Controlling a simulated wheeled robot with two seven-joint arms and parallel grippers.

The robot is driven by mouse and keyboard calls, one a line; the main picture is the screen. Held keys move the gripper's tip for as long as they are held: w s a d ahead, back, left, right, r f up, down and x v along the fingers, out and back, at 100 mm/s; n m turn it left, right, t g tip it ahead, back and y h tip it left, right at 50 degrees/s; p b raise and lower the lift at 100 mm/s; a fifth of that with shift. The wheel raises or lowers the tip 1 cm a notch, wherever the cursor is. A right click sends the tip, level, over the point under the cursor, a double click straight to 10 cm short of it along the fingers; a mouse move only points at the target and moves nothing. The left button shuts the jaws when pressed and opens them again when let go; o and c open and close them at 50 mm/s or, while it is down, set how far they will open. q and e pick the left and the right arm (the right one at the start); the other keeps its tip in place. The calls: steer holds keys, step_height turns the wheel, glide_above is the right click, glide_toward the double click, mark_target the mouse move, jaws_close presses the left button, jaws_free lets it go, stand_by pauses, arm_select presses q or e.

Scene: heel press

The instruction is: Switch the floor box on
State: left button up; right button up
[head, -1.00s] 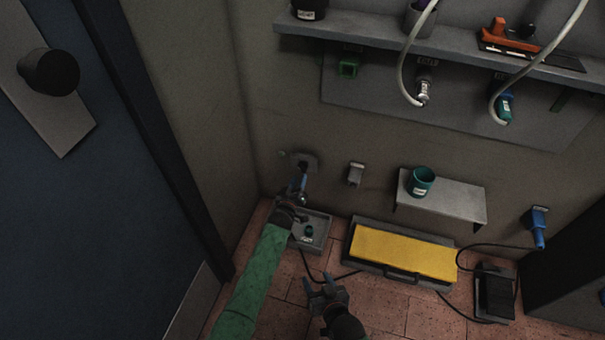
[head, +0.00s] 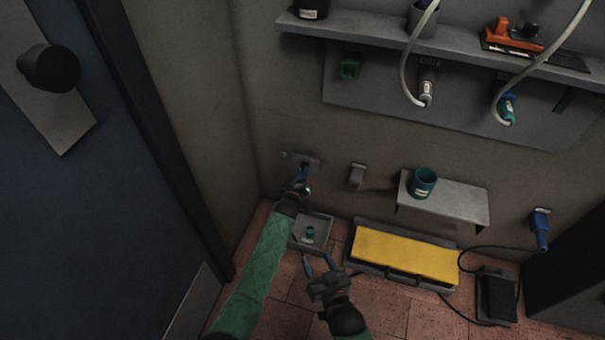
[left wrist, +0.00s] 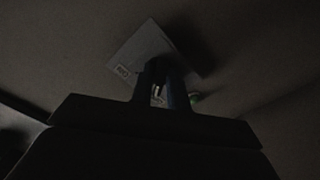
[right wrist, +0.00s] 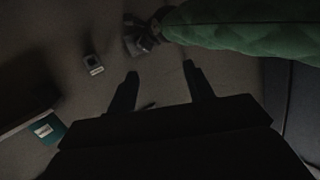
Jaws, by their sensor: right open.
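A low grey box (head: 325,232) with a label and a small round teal part (head: 309,231) sits on the floor by the wall, left of the yellow-topped unit. A grey wall plate (head: 314,160) is just above it; its label shows in the left wrist view (left wrist: 123,71). My left gripper (head: 302,173) is at this plate, its fingers close together. In the left wrist view a small bright metal part (left wrist: 157,91) shows between them; whether they grip it is unclear. My right gripper (head: 320,264) is open and empty, in front of the grey box.
A yellow-topped unit (head: 405,255) and a black pedal (head: 496,298) with a cable stand on the floor to the right. A low shelf (head: 455,202) holds a teal cup (head: 423,182). A blue plug (head: 541,230) hangs at right. A door (head: 90,220) is at left.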

arm_select(q)
jaws_close()
steer(key=shift+m, duration=0.3)
arm_select(e)
steer(key=shift+f, duration=0.15)
step_height(320, 180, down, 4)
steer(key=s+g, duration=0.2)
arm_select(q)
steer(key=shift+w+a+m, duration=0.1)
steer(key=shift+a+m, duration=0.05)
steer(key=shift+m, duration=3.25)
steer(key=shift+a+m, duration=0.1)
steer(key=shift+m, duration=3.3)
arm_select(e)
steer(key=w+r+t, duration=0.4)
steer(key=r, duration=0.6)
steer(key=shift+r, duration=0.35)
steer(key=shift+s+f, duration=0.1)
